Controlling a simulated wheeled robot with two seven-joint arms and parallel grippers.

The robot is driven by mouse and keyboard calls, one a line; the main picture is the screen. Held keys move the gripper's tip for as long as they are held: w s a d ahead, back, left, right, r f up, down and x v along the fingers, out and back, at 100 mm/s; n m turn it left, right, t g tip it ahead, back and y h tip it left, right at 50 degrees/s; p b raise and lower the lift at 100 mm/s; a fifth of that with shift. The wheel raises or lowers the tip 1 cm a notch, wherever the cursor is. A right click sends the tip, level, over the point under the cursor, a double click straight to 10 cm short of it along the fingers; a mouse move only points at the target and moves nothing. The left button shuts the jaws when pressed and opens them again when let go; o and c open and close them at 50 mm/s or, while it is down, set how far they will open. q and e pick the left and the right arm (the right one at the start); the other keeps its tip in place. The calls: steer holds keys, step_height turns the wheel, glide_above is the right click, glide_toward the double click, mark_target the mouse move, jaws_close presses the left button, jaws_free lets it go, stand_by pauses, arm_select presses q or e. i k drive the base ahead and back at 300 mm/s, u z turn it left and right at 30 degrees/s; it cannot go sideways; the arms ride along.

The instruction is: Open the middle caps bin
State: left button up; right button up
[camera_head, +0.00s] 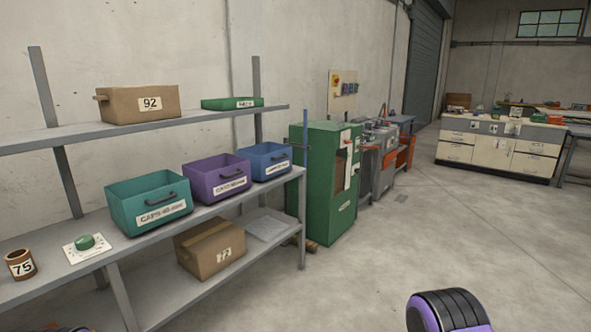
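Three bins with front handles stand in a row on the middle shelf of a grey rack. The middle one is a purple bin (217,179) with a dark handle and a white label whose text is hard to read. A teal bin (149,202) labelled CAPS stands to its left, and a blue bin (264,161) stands to its right. The purple bin sits on the shelf; its top looks open, but its contents cannot be made out. Neither of my grippers is in view. A purple and black part of mine (447,311) shows at the bottom right.
The shelf (55,239) also holds a brown roll (20,264) marked 75 and a plate with a green knob (88,242). A cardboard box (210,248) sits below. A green cabinet (325,190) stands right of the rack. The floor in front is clear.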

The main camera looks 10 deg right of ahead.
mark_target(213, 179)
steer(key=z, duration=0.55)
steer(key=i, duration=1.95)
steer(key=u, duration=0.8)
steer(key=i, duration=0.85)
steer(key=u, duration=0.6)
